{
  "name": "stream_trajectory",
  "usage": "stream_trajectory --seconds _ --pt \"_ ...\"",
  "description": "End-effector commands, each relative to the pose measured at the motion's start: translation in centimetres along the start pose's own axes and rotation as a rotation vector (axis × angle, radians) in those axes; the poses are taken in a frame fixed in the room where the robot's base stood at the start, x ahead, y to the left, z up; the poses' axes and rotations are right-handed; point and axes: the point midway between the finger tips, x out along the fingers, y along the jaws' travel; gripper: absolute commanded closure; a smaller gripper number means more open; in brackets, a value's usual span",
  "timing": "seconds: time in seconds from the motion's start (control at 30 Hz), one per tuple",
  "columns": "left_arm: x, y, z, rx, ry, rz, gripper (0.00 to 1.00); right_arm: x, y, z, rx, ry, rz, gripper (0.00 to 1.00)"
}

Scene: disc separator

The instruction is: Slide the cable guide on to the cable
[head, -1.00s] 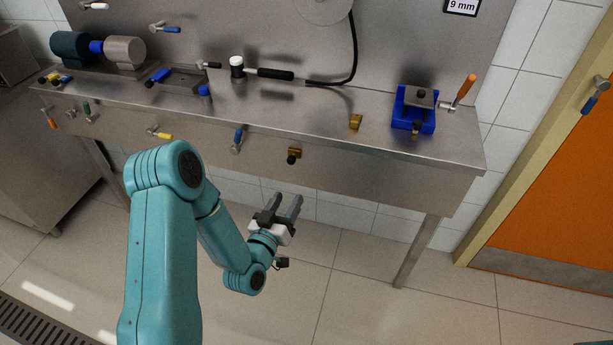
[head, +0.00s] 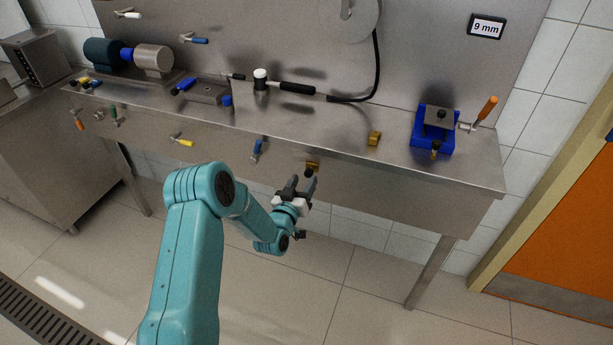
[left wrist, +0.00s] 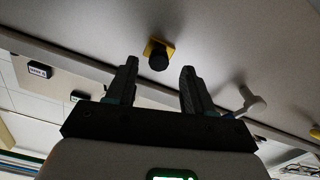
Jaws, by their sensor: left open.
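My left gripper (head: 302,183) is open and empty, just below and in front of a brass piece with a black knob (head: 312,166) on the bench's front panel. In the left wrist view this brass piece and black knob (left wrist: 158,55) show beyond and between the two open fingers (left wrist: 159,70), apart from them. A small brass block (head: 374,138) sits on the bench top. I cannot tell which brass piece is the cable guide. My right gripper is not in view.
The steel bench (head: 340,145) has a blue vise-like fixture (head: 433,130) at right and a motor (head: 153,58) at left. Several coloured handles stick out of the front panel, including a blue one (head: 257,149). Floor before the bench is clear.

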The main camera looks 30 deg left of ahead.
Motion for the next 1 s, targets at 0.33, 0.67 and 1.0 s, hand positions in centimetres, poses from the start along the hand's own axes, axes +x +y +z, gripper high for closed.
stream_trajectory --seconds 0.33,0.67,1.0 --pt "2.9 0.2 0.0 -0.001 0.000 0.001 0.48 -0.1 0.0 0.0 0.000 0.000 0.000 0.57" --pt "2.9 0.2 0.1 0.000 0.000 0.001 0.83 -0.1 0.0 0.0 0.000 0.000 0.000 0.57" --pt "2.9 2.3 0.9 -0.002 0.000 0.006 1.00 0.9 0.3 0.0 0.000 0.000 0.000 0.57"
